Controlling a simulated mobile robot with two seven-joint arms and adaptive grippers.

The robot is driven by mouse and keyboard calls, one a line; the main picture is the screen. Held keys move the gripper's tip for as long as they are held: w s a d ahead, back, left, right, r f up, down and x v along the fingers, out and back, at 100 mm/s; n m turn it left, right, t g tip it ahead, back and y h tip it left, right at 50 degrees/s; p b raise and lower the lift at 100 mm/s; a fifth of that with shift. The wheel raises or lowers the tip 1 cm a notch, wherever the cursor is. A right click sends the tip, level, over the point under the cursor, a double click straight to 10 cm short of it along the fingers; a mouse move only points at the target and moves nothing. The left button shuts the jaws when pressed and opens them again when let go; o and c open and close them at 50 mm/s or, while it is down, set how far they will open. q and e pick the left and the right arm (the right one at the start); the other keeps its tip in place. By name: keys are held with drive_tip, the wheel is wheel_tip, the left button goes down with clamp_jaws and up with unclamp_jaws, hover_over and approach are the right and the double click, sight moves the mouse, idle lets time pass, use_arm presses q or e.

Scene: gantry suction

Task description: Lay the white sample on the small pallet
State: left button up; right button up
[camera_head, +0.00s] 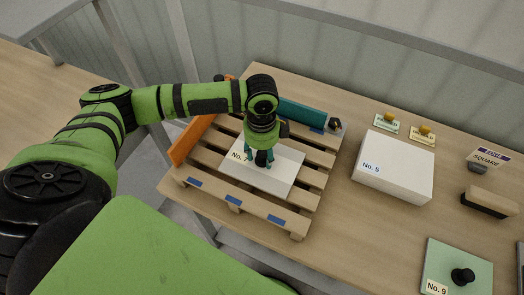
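The white sample (276,178), a flat white plate marked with a partly covered "No. 7" label, lies within the small wooden pallet's (312,182) outline, over its slats. Whether it rests fully flat on them is hard to tell. My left gripper (260,160) points down over the plate's upper left part. Its teal fingertips are close to the plate on both sides of a dark piece, perhaps a knob. Whether the fingers press on it I cannot tell. The gripper hides the plate's far left part. My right gripper is not in view.
An orange bar (192,140) edges the pallet's left side and a teal bar (302,111) its far side. To the right are a white box marked No. 5 (395,165), two small tagged pieces, an "Edge Square" sign (489,157), a wooden block (489,201) and a green No. 9 plate (458,258).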

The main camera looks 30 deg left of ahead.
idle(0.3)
use_arm(q)
wheel_tip(320, 180, up, 12)
idle(0.5)
